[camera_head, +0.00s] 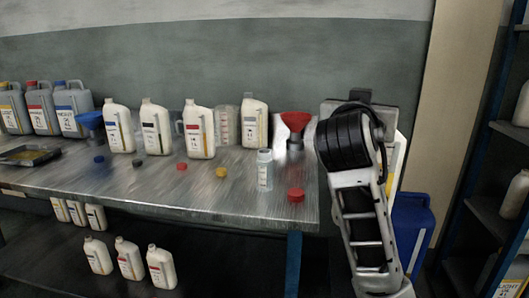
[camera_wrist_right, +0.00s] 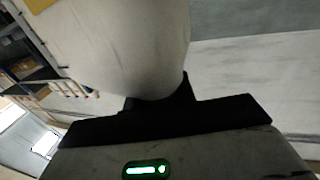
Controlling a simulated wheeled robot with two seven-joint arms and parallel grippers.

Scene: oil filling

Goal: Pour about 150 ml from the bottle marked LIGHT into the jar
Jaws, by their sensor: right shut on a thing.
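My right arm rises at the right of the head view, and its gripper (camera_head: 360,100) is beyond the bench's right end. It is shut on a white bottle (camera_head: 400,150), mostly hidden behind the arm, with a yellow patch showing. In the right wrist view the white bottle (camera_wrist_right: 125,45) fills the upper left, close to the jaws; its marking cannot be read. A small clear jar (camera_head: 264,172) with a pale label stands upright near the bench's front edge, left of my arm. My left gripper is not in view.
Several white bottles (camera_head: 200,135) and a clear graduated jug (camera_head: 228,125) stand along the metal bench (camera_head: 140,185). A red funnel (camera_head: 296,122) is behind the jar, a red lid (camera_head: 296,195) beside it. Loose caps lie in front.

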